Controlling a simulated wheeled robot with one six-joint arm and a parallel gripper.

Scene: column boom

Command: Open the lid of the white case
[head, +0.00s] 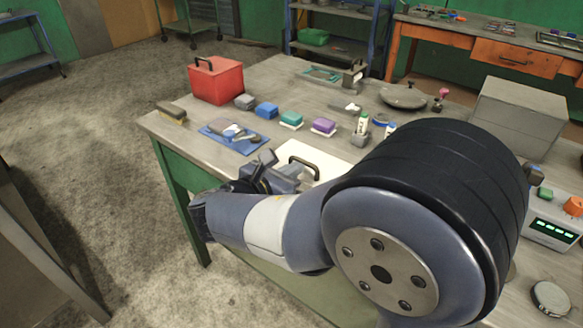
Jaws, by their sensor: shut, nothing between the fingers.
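The white case (325,159) lies on the grey workbench, behind my arm. Its pale top shows with a dark arched handle (303,165) near its left end. My arm hides its near side and much of its right part, and I cannot make out the lid seam. My gripper (268,159) is beside the left end of the case, close to the handle. It is shut and holds nothing. I cannot tell whether it touches the case.
A blue mat (222,146) with small tools lies left of the case. Behind stand a red box (216,81), several small coloured blocks and white bottles (362,124). A large grey box (520,115) and a meter with a green display (553,230) are at right. Open floor lies left.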

